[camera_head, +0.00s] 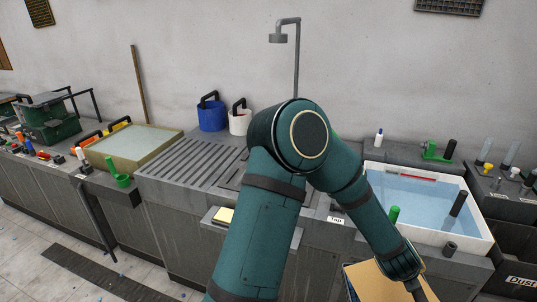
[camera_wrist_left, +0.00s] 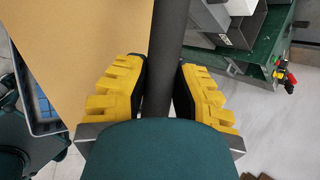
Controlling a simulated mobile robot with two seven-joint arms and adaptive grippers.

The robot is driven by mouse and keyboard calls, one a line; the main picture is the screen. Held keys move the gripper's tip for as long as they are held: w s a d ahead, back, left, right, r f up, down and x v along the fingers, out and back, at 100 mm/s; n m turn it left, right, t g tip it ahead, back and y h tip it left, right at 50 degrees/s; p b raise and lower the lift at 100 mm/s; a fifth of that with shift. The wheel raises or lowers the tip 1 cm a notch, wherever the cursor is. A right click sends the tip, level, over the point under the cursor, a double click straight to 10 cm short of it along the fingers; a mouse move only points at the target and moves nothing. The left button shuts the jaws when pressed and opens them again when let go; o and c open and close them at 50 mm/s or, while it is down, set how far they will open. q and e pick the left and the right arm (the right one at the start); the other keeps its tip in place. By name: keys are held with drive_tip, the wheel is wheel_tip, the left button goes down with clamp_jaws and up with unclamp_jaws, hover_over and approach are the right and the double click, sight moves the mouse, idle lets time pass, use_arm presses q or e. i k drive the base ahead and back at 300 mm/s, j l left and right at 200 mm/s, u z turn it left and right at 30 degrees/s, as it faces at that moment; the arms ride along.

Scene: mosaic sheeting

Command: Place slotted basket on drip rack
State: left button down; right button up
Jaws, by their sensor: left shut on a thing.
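My left gripper (camera_wrist_left: 162,85) shows in the left wrist view, with its yellow ridged fingers shut on a dark upright bar (camera_wrist_left: 168,55). What the bar belongs to is cut off, so I cannot tell whether it is part of the slotted basket. In the head view, my teal left arm bends over the counter and runs down to the lower right, where its fingers cannot be made out. The ribbed grey drip rack (camera_head: 185,160) lies on the counter left of my arm. A blue bucket (camera_head: 212,116) and a white bucket (camera_head: 240,123), both with black handles, stand behind it. My right gripper is out of view.
A white-rimmed water tub (camera_head: 425,203) stands right of my arm. A shallow tray (camera_head: 130,142) lies left of the rack. A tall spout (camera_head: 297,60) rises behind my elbow. A tan board (camera_head: 372,285) lies below my wrist. The rack's left part is bare.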

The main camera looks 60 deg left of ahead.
sight(192, 159)
drive_tip(key=j+z, duration=0.1)
drive_tip(key=z, duration=0.4)
drive_tip(key=k+z, duration=0.15)
drive_tip(key=z, duration=0.35)
drive_tip(key=k+j+z, duration=0.2)
drive_tip(key=k+z, duration=0.2)
drive_tip(key=k+u, duration=0.2)
drive_tip(key=k, duration=0.4)
drive_tip(key=k+j+u, duration=0.25)
drive_tip(key=k, duration=0.35)
drive_tip(key=k+u, duration=0.1)
drive_tip(key=u, duration=0.4)
drive_tip(key=k+j+u, duration=0.1)
drive_tip(key=u, duration=0.35)
